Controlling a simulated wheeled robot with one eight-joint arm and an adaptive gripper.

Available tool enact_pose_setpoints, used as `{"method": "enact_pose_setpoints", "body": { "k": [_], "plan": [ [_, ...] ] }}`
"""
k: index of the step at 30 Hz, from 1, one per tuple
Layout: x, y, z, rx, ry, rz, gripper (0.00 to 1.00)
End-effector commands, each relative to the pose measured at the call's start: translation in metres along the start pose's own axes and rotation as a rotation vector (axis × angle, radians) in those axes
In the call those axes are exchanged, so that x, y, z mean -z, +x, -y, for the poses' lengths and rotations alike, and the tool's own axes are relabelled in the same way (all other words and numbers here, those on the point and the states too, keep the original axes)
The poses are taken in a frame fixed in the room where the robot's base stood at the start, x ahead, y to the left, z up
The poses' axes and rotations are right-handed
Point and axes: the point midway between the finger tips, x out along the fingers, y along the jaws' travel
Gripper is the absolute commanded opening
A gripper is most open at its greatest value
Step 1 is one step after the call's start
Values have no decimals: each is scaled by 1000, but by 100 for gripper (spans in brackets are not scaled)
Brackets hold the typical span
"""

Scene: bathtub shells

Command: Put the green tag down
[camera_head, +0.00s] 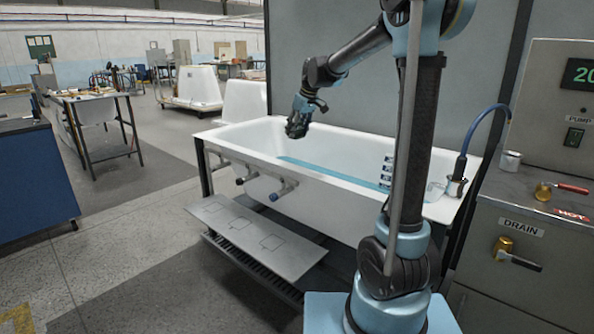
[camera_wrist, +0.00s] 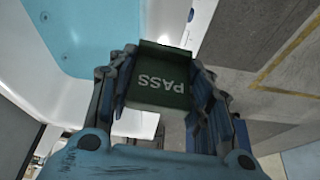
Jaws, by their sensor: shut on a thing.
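The green tag (camera_wrist: 160,82) is dark green with the word PASS in white letters, upside down in the wrist view. My gripper (camera_wrist: 160,75) is shut on it, with a finger at each side. In the head view my gripper (camera_head: 298,122) is over the left part of the white bathtub shell (camera_head: 345,147), near its front rim; the tag cannot be made out there. The wrist view shows the tub's white rim (camera_wrist: 160,22) behind the tag.
Blue water (camera_head: 330,172) lies in the tub. A grey panel (camera_head: 255,235) with marked outlines is low in front of it, with free room on top. Pipe fittings (camera_head: 285,188) stick out of the tub's front. A steel cabinet (camera_head: 530,240) with drain and hot valves stands at right.

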Motion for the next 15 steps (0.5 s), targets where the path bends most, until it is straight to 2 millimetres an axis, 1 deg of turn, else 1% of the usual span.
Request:
{"method": "enact_pose_setpoints", "body": {
  "k": [1,6,12,15],
  "plan": [
    [-3,9,0,11,-27,-1,22],
    [-12,31,0,36,-86,-3,22],
    [-24,61,1,37,-90,-4,22],
    [-28,72,0,37,-89,-4,22]
  ]
}}
